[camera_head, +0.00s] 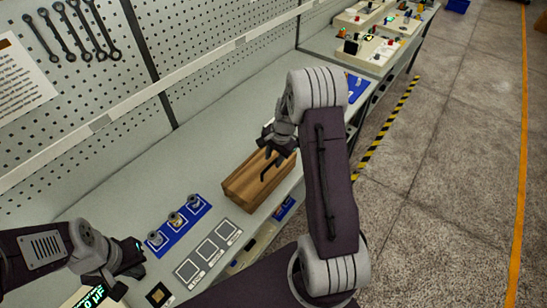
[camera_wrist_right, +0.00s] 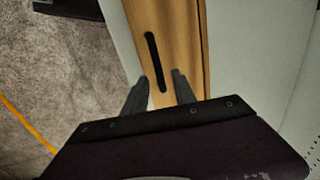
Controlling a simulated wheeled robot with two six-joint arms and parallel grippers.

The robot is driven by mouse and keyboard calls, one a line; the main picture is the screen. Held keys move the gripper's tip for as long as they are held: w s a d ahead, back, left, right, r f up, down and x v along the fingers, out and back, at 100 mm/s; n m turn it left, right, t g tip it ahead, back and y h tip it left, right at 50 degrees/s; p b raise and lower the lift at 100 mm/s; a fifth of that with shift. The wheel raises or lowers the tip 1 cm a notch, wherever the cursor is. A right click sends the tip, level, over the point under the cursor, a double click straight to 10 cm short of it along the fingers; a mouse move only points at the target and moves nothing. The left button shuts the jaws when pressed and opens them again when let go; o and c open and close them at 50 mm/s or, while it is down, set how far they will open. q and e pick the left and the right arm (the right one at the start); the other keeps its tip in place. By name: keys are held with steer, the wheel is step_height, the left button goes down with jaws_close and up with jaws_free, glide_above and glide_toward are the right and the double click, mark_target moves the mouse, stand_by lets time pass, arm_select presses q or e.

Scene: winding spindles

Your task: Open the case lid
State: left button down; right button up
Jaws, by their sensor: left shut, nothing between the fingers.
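The case is a brown wooden box (camera_head: 241,189) on the bench in the head view. Its lid looks shut. In the right wrist view the wooden lid (camera_wrist_right: 184,45) carries a black bar handle (camera_wrist_right: 155,62). My right gripper (camera_head: 268,166) is over the case, its fingers apart. In the right wrist view its fingertips (camera_wrist_right: 159,79) lie on either side of the handle's near end; I cannot tell whether they touch it. My left gripper (camera_head: 141,258) is at the lower left, away from the case, shut and empty.
A blue tray (camera_head: 180,222) with several small parts lies left of the case. Grey square pads (camera_head: 207,251) lie in front of it. A pegboard wall (camera_head: 190,50) stands behind the bench. The bench strip behind the case is clear.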

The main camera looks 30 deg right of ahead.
steer(key=shift+a+f, duration=0.15)
steer(key=shift+f, duration=0.15)
steer(key=shift+s+a, duration=0.1)
steer(key=shift+a, duration=0.15)
steer(key=shift+d+f, duration=0.15)
jaws_close()
stand_by(0.9)
